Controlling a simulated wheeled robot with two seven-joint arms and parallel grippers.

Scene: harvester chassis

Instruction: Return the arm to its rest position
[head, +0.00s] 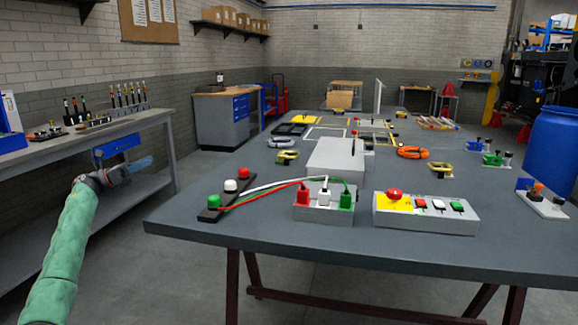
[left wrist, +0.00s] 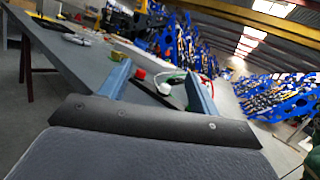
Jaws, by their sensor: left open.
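My left arm, in a green sleeve, comes in from the lower left of the head view. Its gripper (head: 138,165) is to the left of the big grey table (head: 290,239), apart from it and in front of the side workbench. In the left wrist view the two blue fingers of the left gripper (left wrist: 160,85) stand wide apart with nothing held between them. My right gripper is in neither view.
On the table's near side are a grey socket box (head: 322,212) with red, white and green plugs, a black strip (head: 213,214) with knobs, and a button box (head: 425,212). A workbench (head: 85,137) stands at left, a blue barrel (head: 553,150) at right. Floor between workbench and table is clear.

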